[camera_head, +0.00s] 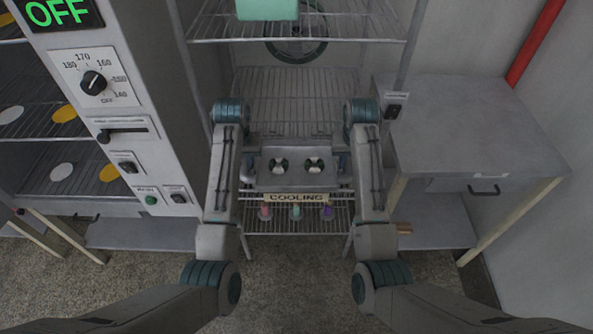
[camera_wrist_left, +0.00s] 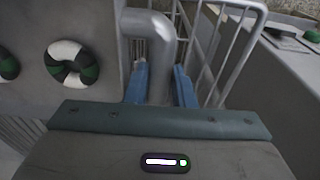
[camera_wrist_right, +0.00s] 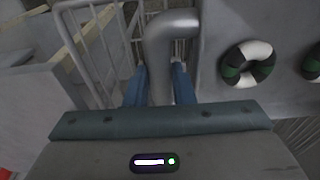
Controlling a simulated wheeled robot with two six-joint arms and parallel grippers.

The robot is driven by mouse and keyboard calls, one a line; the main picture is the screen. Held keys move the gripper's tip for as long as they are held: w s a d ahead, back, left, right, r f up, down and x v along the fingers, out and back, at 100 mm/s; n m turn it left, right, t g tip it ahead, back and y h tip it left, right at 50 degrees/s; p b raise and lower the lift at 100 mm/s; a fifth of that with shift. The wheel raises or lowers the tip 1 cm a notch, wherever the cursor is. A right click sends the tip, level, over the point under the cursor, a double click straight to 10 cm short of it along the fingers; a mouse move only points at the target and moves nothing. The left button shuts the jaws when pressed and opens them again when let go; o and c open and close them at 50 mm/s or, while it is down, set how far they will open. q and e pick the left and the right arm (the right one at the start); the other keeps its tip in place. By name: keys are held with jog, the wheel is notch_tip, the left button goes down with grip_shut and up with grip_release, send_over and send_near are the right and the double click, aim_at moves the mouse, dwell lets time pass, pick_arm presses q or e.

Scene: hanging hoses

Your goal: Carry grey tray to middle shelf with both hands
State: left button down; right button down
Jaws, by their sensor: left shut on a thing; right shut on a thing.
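The grey tray (camera_head: 297,166) is level in the head view, at the front of the wire rack. Two round rings with white and dark green segments lie on it, a left ring (camera_head: 280,166) and a right ring (camera_head: 314,165). My left gripper (camera_wrist_left: 158,84) is shut on the tray's bent left handle (camera_wrist_left: 160,28). My right gripper (camera_wrist_right: 160,82) is shut on the right handle (camera_wrist_right: 172,22). The middle shelf (camera_head: 285,95) is a bare wire grid just beyond the tray. Whether the tray touches its front edge cannot be told.
A green box (camera_head: 267,8) sits on the top shelf (camera_head: 340,27). Below the tray, several coloured items stand on the lower shelf (camera_head: 330,218), behind a COOLING sign (camera_head: 297,197). An oven cabinet (camera_head: 130,110) is at left, a grey table (camera_head: 470,130) at right.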

pick_arm(q)
jog(key=c, duration=1.2)
grip_release()
jog(key=shift+c, duration=0.2)
pick_arm(e)
jog(key=c, duration=1.2)
grip_release()
jog(key=shift+c, duration=0.2)
pick_arm(q)
jog(key=shift+r+p, duration=0.15)
jog(key=shift+p, duration=0.15)
pick_arm(e)
jog(key=shift+r, duration=0.15)
